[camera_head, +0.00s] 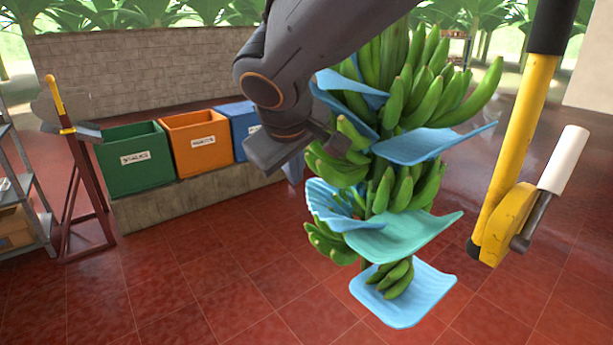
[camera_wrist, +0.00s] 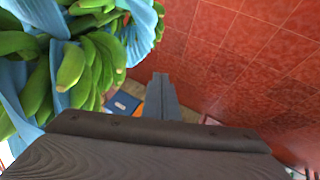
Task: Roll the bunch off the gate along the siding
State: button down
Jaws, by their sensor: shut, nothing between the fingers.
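The bunch (camera_head: 400,160) of green bananas hangs in the middle of the head view, with blue and teal sheets between its hands. Its top and whatever it hangs from are out of frame. In the wrist view the bunch (camera_wrist: 70,75) fills the upper left. My gripper (camera_head: 335,142) is at the bunch's left side in the head view; whether it touches is unclear. In the wrist view my gripper (camera_wrist: 162,85) is shut and empty, with the fruit to its left. I cannot identify the gate or the siding in either view.
A yellow bar (camera_head: 515,150) with a white-handled lever (camera_head: 563,160) hangs close on the right. Green (camera_head: 135,158), orange (camera_head: 197,142) and blue (camera_head: 235,130) bins stand on a low wall behind. A dark red stand (camera_head: 80,190) is at left. The red tiled floor in front is clear.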

jog(key=p, duration=0.2)
send_near(309, 193)
notch_tip(309, 193, down, 3)
jog(key=w, duration=0.1)
jog(key=shift+w+d+f, duration=0.15)
jog(key=shift+w+f, duration=0.1)
jog(key=shift+w, duration=0.55)
